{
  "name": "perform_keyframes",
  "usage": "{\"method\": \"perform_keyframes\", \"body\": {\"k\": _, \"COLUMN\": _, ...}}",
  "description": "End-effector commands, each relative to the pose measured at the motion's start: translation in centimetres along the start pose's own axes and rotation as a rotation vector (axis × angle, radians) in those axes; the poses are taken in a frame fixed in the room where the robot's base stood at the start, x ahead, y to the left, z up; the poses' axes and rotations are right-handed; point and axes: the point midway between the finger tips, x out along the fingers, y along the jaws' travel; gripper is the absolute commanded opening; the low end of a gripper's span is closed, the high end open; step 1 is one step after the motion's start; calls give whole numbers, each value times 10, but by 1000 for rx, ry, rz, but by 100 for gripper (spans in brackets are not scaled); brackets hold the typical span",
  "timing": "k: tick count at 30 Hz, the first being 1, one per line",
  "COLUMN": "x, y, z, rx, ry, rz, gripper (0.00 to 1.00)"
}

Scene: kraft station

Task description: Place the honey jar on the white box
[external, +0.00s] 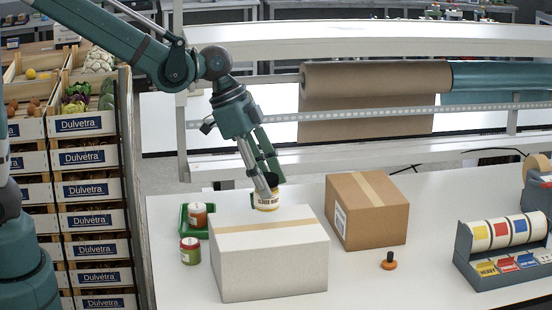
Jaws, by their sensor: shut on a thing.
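The honey jar (268,202), with a pale label reading something like "Clover Honey", is held in my gripper (268,186). The gripper points down and is shut on the jar's upper part, which the fingers partly hide. The white box (272,276) stands closed on the table, with a tan tape strip along its top. In the external view the jar's bottom lies at the box's far top edge. I cannot tell whether the jar is above the box or behind it, or whether they touch. The jar looks roughly upright.
A green tray (206,233) holds a reddish jar (198,215), with a green-labelled jar (190,251) in front, left of the white box. A brown carton (367,212) stands to the right. A shelf frame with paper rolls (375,78) stands behind.

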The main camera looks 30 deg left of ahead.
Motion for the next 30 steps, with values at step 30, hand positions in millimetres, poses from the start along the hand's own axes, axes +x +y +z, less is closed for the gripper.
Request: {"method": "perform_keyframes", "body": {"k": 30, "x": 41, "y": 0, "z": 18, "rx": 0, "ry": 0, "rz": 0, "gripper": 19}}
